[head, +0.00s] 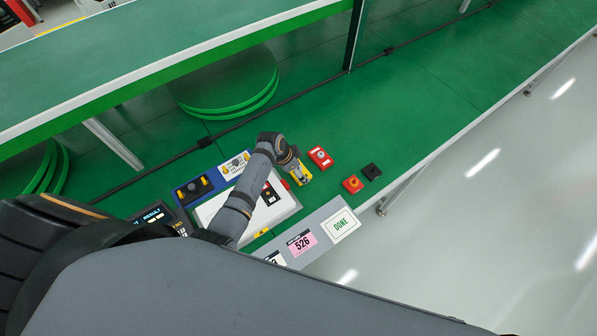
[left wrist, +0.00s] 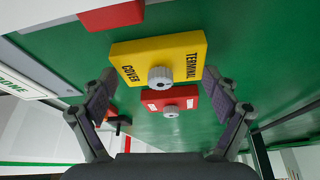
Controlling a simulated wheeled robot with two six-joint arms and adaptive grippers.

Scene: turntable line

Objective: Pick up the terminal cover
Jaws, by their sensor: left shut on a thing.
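The terminal cover is a yellow block with black lettering and a grey round knob. In the left wrist view the terminal cover (left wrist: 185,48) lies between the fingertips of my left gripper (left wrist: 160,85), which is shut on it. In the head view the terminal cover (head: 302,177) shows at the end of my left arm, partly hidden by my left gripper (head: 292,163). I cannot tell whether it touches the green surface. My right gripper is in neither view.
A red block with a round knob (head: 320,157) is close to the cover. A red block with an orange knob (head: 352,184) and a black block (head: 372,172) lie to the right. A white tray (head: 282,208) and a DONE card (head: 342,225) are nearer. Green table (head: 430,105) is clear at right.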

